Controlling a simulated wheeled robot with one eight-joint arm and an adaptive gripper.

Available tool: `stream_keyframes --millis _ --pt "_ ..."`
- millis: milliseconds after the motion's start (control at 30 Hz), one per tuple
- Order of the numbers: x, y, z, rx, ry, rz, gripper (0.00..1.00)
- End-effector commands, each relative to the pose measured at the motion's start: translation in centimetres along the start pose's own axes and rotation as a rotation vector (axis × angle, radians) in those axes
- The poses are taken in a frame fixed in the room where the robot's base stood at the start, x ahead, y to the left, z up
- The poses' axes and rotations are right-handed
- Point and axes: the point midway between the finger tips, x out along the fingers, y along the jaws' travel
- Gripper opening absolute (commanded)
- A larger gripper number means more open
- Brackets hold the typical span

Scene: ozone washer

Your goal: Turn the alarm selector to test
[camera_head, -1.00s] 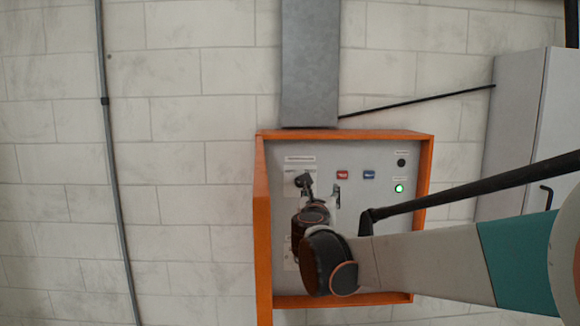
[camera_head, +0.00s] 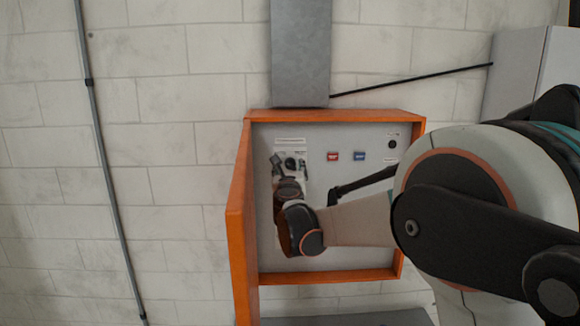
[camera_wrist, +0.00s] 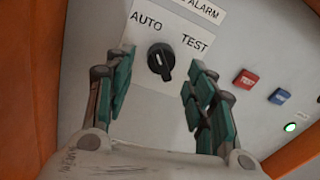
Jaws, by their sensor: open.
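The alarm selector (camera_wrist: 161,62) is a black knob on a light plate, with AUTO printed at its upper left and TEST at its upper right. In the wrist view its grip bar runs nearly up and down, leaning a little to the upper left. My gripper (camera_wrist: 158,80) is open, with one green-padded finger left of the knob and the other right of it. Neither finger visibly touches the knob. In the head view my gripper (camera_head: 290,165) is at the panel's upper left, and it and the wrist largely hide the selector.
The panel sits in an orange box (camera_head: 238,220) with raised edges. Right of the selector are a red button (camera_wrist: 246,79), a blue button (camera_wrist: 279,96) and a lit green lamp (camera_wrist: 290,127). A grey duct (camera_head: 300,50) meets the box top.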

Motion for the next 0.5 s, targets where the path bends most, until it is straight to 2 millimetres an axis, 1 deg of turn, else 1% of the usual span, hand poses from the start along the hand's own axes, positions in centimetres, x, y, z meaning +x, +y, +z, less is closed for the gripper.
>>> stream_keyframes --millis 33,200,333,500 --pt "0.8 -0.1 0.1 0.0 0.0 -0.001 0.5" --pt "2.4 -0.1 0.0 0.0 0.0 -0.001 0.5" --pt "2.9 0.0 0.0 0.0 0.0 -0.001 0.5" --pt "3.0 0.0 0.0 0.0 0.0 -0.001 0.5"
